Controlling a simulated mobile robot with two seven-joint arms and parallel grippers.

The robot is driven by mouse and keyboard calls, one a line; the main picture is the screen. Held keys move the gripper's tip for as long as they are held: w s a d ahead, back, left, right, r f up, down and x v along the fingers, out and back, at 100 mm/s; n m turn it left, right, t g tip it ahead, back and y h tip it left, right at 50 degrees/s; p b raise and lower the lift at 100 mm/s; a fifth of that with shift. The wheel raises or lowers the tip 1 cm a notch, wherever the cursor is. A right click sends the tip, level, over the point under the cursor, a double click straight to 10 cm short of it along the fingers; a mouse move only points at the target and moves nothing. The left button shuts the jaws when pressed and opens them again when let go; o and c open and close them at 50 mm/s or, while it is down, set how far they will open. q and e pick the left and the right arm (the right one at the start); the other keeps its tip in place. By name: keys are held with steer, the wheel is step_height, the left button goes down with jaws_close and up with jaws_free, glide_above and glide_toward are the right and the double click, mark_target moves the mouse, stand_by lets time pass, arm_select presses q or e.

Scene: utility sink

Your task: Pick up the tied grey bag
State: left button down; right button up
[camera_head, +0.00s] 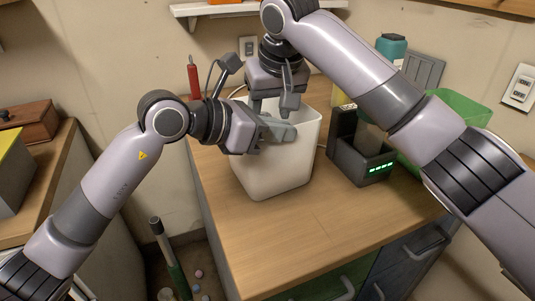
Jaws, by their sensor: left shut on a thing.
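A white bin (275,180) stands on the wooden counter. The grey bag (283,131) shows as a small greyish lump at the bin's mouth; its tie cannot be made out. My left gripper (262,136) reaches in from the left over the near rim and is shut on the grey bag. My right gripper (287,108) points down over the bin's opening, just behind the bag. Its fingers are partly hidden, and I cannot tell whether they are open. The inside of the bin is mostly hidden by the grippers.
A dark charger-like device (365,165) with green lights stands right of the bin. A red bottle (194,80) stands at the back left. The counter's front (290,232) is clear.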

steer(key=shift+x, duration=1.45)
steer(key=shift+s, duration=0.1)
jaws_close()
